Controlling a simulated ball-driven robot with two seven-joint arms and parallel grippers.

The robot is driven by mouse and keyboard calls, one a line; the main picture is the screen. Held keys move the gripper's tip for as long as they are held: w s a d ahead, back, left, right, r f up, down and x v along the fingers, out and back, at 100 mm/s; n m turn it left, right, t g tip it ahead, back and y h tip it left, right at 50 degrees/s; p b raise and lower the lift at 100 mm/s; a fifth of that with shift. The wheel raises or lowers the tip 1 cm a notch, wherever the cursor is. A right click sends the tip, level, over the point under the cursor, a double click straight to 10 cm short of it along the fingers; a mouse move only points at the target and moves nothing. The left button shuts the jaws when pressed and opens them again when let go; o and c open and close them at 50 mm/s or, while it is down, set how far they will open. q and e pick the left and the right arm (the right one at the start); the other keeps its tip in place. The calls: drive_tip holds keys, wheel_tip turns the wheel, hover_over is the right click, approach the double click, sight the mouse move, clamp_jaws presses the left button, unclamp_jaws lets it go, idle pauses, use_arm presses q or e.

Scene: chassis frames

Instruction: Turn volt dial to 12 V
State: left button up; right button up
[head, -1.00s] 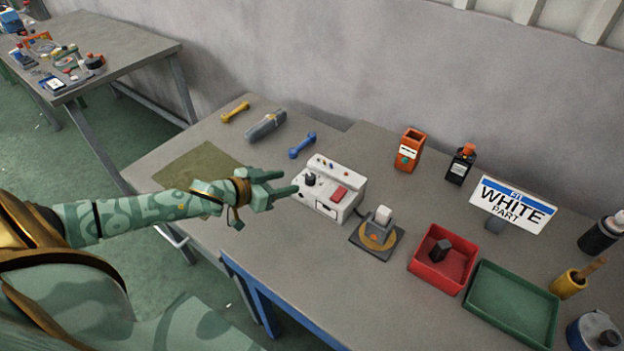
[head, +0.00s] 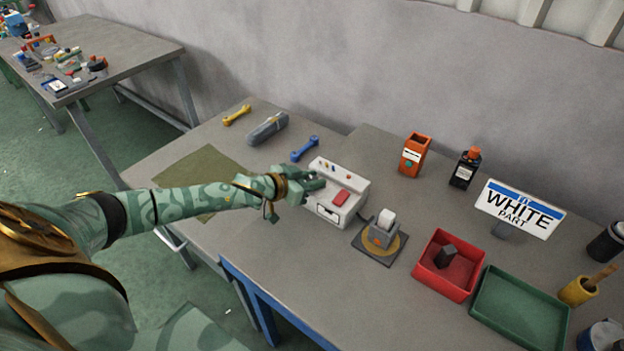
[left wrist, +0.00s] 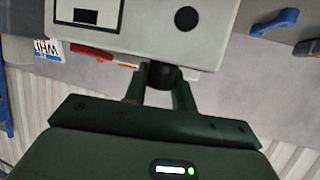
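The white power box (head: 330,214) sits on the bench with a red switch (head: 341,198) on top; the box also shows in the left wrist view (left wrist: 140,30). My left gripper (head: 312,184) is over the left end of the box and covers the dial in the head view. In the left wrist view, the black volt dial (left wrist: 162,78) sits between the two fingertips, which press close on both its sides. The left gripper looks shut on it. The dial's pointer and volt marks cannot be read. My right gripper is in neither view.
Beyond are a red tray (head: 424,272), a green tray (head: 500,318) and a sign (head: 490,205).

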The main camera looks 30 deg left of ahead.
use_arm(q)
drive_tip(key=shift+c, duration=1)
drive_tip(key=shift+m+h, duration=0.3)
drive_tip(key=shift+w+a+m+g+h, duration=0.1)
drive_tip(key=shift+m+g+h, duration=0.5)
drive_tip(key=shift+m+h, duration=0.25)
drive_tip(key=m+g+h+b, duration=0.1)
drive_tip(key=m+h, duration=0.1)
drive_tip(key=shift+f+m+g+h+b, duration=0.1)
drive_tip(key=shift+m+g+h+b, duration=0.15)
drive_tip(key=shift+m+g+b, duration=0.15)
drive_tip(key=m+g+h+b, duration=0.1)
drive_tip(key=b, duration=0.1)
drive_tip(key=m+g+h+b, duration=0.1)
drive_tip(key=m+g+b, duration=0.1)
drive_tip(key=b, duration=0.1)
drive_tip(key=m+g+h+b, duration=0.1)
drive_tip(key=m+g+b, duration=0.1)
drive_tip(key=b, duration=0.1)
drive_tip(key=shift+f, duration=0.25)
drive_tip(key=shift+r+m+g+h+b, duration=0.35)
drive_tip(key=shift+m+g+h+b, duration=0.15)
drive_tip(key=shift+m+g+b, duration=0.55)
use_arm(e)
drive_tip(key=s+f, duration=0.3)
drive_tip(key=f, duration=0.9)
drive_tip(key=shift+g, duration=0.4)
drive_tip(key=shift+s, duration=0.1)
